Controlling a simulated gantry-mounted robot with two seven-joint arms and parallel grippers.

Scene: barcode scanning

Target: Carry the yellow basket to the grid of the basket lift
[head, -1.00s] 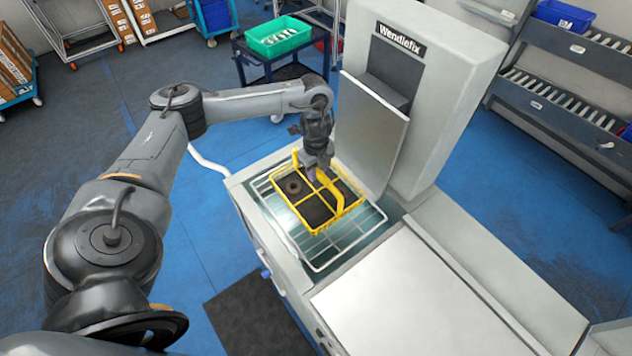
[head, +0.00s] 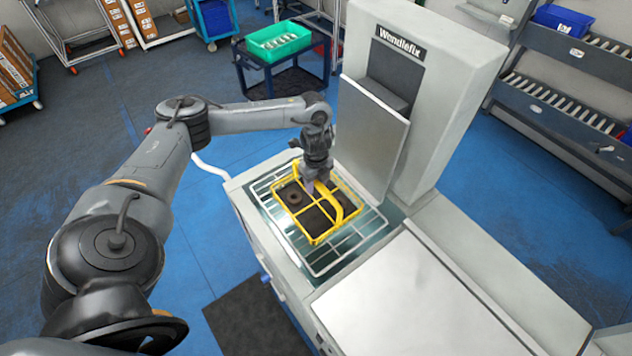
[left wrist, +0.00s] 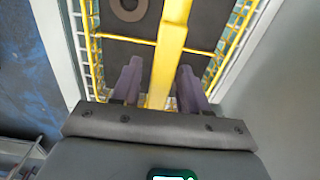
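The yellow basket (head: 316,240) sits on the white wire grid (head: 325,272) of the basket lift (head: 440,90), and it looks level. It has dark compartments, with a brown ring-shaped part (head: 295,198) in one of them. My left gripper (head: 311,186) is over the basket at its handle (head: 337,208). In the left wrist view the yellow handle (left wrist: 168,55) runs between the two fingers (left wrist: 159,85), with a gap on each side. The fingers are open around it. The ring (left wrist: 129,8) shows at the top edge there. My right gripper is not in view.
The lift's tilted grey panel (head: 372,135) stands close behind the basket. A flat light-grey surface (head: 420,295) adjoins the grid at the front right. A dark cart (head: 262,82) with a green bin (head: 278,42) stands behind. A rack (head: 550,95) is at the right.

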